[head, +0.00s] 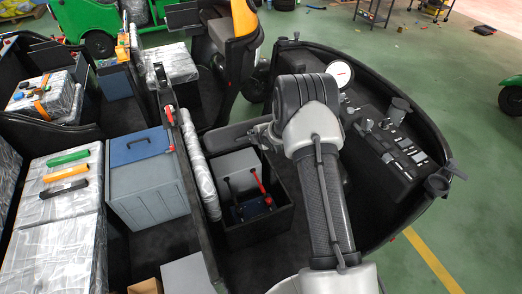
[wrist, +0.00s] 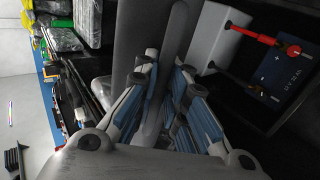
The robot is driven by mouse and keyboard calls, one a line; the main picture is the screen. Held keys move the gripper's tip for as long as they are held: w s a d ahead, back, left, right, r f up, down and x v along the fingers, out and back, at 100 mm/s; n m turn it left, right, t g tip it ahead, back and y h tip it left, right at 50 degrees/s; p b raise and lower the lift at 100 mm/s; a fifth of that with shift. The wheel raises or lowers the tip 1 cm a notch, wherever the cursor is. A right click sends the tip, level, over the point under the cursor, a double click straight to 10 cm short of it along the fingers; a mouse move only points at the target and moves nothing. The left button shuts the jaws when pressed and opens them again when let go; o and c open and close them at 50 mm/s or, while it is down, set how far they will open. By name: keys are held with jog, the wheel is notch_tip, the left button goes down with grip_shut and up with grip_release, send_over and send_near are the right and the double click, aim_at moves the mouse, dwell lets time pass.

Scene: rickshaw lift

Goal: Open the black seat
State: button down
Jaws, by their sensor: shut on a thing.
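The black seat (head: 228,134) shows in the head view as a dark grey slab raised above the open compartment (head: 262,232). In the wrist view, the seat (wrist: 176,32) runs between my fingers as a thin grey panel seen near its edge. My gripper (wrist: 167,62) is shut on this panel, one blue-and-grey finger on each side. In the head view, my wrist hides most of the gripper and the seat's right end. A dark blue battery (wrist: 285,78) with a red and a black cable lies exposed in the compartment, beside a grey box (head: 236,168).
A silver-wrapped backrest (head: 199,165) stands just left of the compartment. A curved control console (head: 400,150) with knobs and a white gauge (head: 339,74) is close on the right of my arm. A blue-grey cabinet (head: 148,190) stands further left. Green floor (head: 475,200) is clear at the right.

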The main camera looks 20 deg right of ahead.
aim_at(250, 126)
jog(key=shift+w+r, duration=1.25)
jog(key=shift+w, duration=0.25)
jog(key=c, duration=2)
grip_release()
jog(key=shift+o, duration=0.4)
jog(key=shift+s, duration=0.1)
jog(key=v, duration=1.2)
